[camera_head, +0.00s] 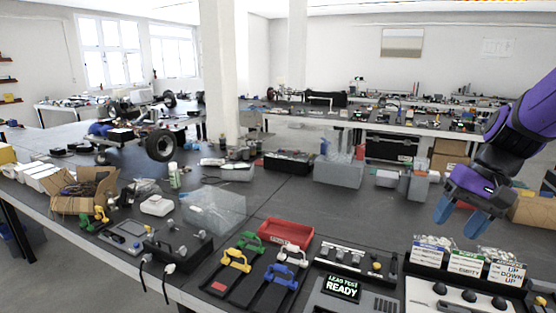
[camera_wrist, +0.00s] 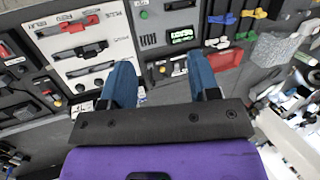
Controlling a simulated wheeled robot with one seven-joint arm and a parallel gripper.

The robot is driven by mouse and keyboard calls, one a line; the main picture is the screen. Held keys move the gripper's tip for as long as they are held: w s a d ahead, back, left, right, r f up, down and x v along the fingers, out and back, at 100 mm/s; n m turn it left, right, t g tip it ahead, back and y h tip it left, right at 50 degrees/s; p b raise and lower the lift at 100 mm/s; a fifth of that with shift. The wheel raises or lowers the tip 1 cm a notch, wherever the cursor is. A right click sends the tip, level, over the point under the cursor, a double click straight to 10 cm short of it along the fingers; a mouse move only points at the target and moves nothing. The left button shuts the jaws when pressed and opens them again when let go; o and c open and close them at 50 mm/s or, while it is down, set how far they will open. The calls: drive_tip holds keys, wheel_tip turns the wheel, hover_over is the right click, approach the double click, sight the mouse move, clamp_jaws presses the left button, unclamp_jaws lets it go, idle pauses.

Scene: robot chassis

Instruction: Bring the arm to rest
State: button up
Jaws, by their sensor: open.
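My purple arm reaches in from the right edge of the head view. My gripper (camera_head: 461,218) has blue fingers and hangs in the air above the right part of the bench. It is open, with nothing between the fingers. In the wrist view my gripper (camera_wrist: 160,82) shows two blue fingers apart, with panels and the bench below them. No contact between the fingers and anything is visible.
Below the gripper stand labelled card bins (camera_head: 467,262) and a tester with a READY screen (camera_head: 341,288). A red tray (camera_head: 286,234) and a clear box (camera_head: 213,208) lie further left. A white pillar (camera_head: 220,75) rises behind the bench.

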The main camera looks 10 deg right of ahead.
drive_tip(key=s+a+r+n+t+h, duration=0.4)
drive_tip(key=s+a+r+n+t, duration=0.1)
drive_tip(key=s+a+r, duration=0.3)
drive_tip(key=shift+s+r, duration=0.15)
drive_tip(key=shift+s, duration=0.5)
